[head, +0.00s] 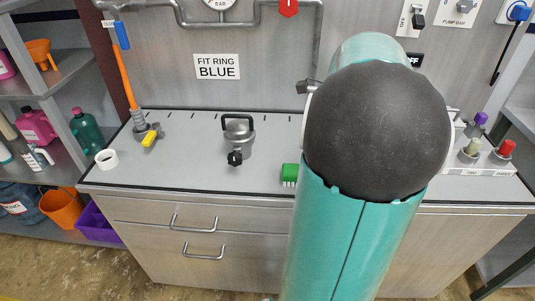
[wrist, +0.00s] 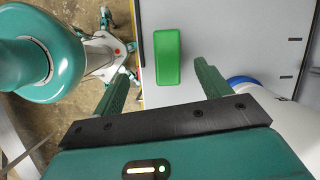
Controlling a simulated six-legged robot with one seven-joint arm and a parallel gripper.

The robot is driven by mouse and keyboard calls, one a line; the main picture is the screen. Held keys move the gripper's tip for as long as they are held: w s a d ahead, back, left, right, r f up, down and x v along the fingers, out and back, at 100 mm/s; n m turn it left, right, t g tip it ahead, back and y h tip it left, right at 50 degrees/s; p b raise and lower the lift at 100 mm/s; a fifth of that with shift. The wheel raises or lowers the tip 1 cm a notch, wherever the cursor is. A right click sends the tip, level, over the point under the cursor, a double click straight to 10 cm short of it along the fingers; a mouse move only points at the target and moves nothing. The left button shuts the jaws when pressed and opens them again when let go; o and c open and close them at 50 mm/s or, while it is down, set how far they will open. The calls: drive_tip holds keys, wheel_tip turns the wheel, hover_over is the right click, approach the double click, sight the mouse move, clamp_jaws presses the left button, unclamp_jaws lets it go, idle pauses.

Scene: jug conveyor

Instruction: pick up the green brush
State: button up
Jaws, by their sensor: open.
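The green brush (head: 290,174) lies on the grey worktop near its front edge, beside my arm in the head view. Its white bristles show at the lower edge there, and my arm may cover part of it. In the wrist view the brush (wrist: 167,57) is a plain green block just beyond my gripper (wrist: 161,72). My gripper is open and empty, with one green finger to each side of the brush's line and the brush apart from both. In the head view my arm hides the gripper.
Small colored-cap fittings (head: 472,150) stand at right. A white object with a blue rim (wrist: 250,84) is close to my right finger.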

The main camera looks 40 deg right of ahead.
drive_tip(key=f, duration=0.3)
drive_tip(key=f+m, duration=0.1)
drive_tip(key=f, duration=0.2)
drive_tip(key=d+f+m, duration=0.1)
drive_tip(key=f, duration=0.2)
drive_tip(key=shift+w+f, duration=0.1)
drive_tip(key=shift+w, duration=0.1)
drive_tip(key=shift+w+x, duration=0.1)
drive_tip(key=shift+x, duration=1.1)
drive_tip(key=shift+w+x, duration=0.15)
drive_tip(key=shift+x, duration=1)
drive_tip(key=shift+f, duration=0.15)
drive_tip(key=c, duration=1.1)
